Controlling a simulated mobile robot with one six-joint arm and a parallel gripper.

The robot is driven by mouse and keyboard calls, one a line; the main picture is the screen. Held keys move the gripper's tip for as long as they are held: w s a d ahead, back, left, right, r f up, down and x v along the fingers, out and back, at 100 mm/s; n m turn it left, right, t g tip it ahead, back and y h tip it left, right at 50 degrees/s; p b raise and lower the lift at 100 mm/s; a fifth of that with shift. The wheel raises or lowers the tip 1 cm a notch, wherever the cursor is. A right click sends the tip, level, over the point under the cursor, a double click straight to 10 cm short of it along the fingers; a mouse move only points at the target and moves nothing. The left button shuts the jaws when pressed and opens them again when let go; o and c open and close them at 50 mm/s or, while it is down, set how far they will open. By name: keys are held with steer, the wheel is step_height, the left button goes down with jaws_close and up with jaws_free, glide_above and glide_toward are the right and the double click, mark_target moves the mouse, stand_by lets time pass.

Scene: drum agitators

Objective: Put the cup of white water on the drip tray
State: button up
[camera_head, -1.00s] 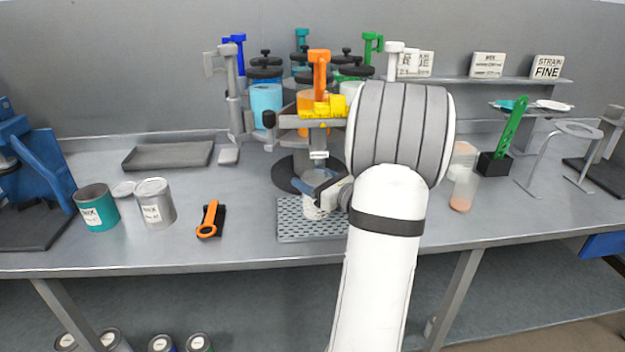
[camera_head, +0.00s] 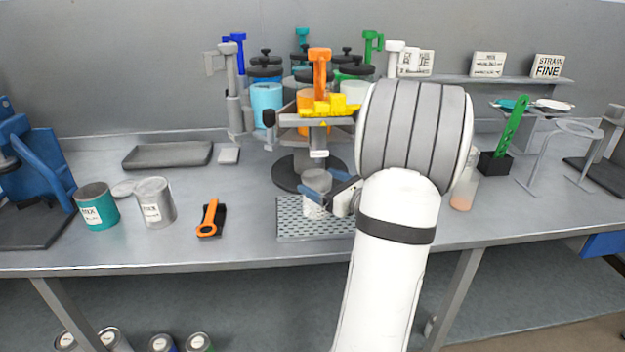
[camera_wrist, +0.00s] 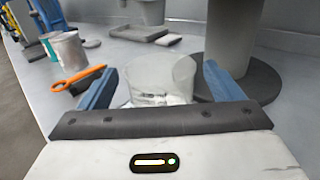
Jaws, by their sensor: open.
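The cup of white water (camera_head: 316,186) stands upright at the back of the grey perforated drip tray (camera_head: 292,222), under the machine's orange spout area. In the wrist view the clear cup (camera_wrist: 160,78) shows white at its bottom. My gripper (camera_head: 332,190) is open, with its blue fingers on either side of the cup. In the wrist view there is a gap between each finger and the cup wall, and the fingers of the gripper (camera_wrist: 158,85) reach beside it. The cup's base is partly hidden by the gripper body.
The machine's round dark base (camera_head: 290,178) is just behind the tray. An orange-handled tool (camera_head: 209,218) lies to the left, with a teal can (camera_head: 97,206) and a grey can (camera_head: 155,203) beyond. Another cup (camera_head: 464,192) stands right of my arm.

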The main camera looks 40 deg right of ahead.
steer(key=s+d, duration=0.1)
steer(key=s, duration=0.7)
steer(key=shift+s+d, duration=0.15)
steer(key=shift+s, duration=0.1)
steer(key=shift+s, duration=0.1)
